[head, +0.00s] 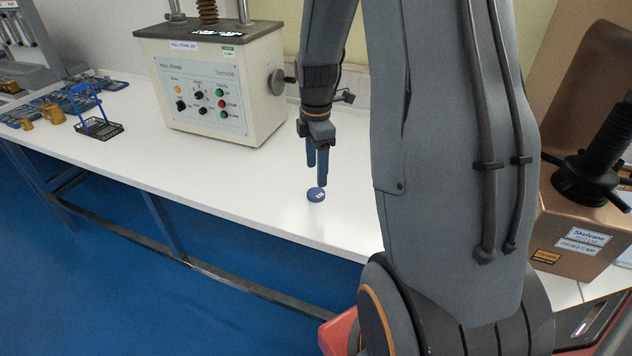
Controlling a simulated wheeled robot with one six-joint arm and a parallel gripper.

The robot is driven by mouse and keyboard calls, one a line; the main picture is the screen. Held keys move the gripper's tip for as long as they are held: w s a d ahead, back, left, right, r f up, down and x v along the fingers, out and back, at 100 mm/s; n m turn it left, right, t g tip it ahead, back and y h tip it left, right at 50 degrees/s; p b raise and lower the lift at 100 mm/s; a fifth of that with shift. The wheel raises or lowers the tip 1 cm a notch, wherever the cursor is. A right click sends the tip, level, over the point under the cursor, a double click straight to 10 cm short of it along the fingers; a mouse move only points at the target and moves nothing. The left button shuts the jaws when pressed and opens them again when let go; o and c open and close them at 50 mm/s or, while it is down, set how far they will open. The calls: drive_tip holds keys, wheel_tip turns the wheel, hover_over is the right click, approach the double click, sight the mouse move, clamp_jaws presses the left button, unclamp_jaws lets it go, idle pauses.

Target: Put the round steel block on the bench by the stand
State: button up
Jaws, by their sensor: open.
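A small round block (316,195), dark blue with a pale marking on its top, lies flat on the white bench (250,190) near the front edge. My gripper (317,174) points down just above and behind it, with its two dark blue fingers apart and nothing held between them. The nearer fingertip comes very close to the block; I cannot tell whether they touch. The cream pull stand machine (212,92), with knobs and buttons on its front panel, stands on the bench left of the gripper.
A black wire tray with a blue frame (98,128) sits on the left of the bench, beside brass pieces (53,113) and blue parts. A brown Skelvane machine (577,232) stands at the right. Bare bench lies between the pull stand and the front edge.

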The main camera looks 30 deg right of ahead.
wheel_tip(320, 180, up, 5)
drive_tip(key=s+a+f+m, duration=0.1)
drive_tip(key=s+a+m, duration=1.4)
drive_tip(key=shift+s+f+m+t+b, duration=0.15)
drive_tip(key=shift+f+m+t+b, duration=0.1)
drive_tip(key=shift+m+t+b, duration=0.05)
drive_tip(key=shift+a, duration=0.1)
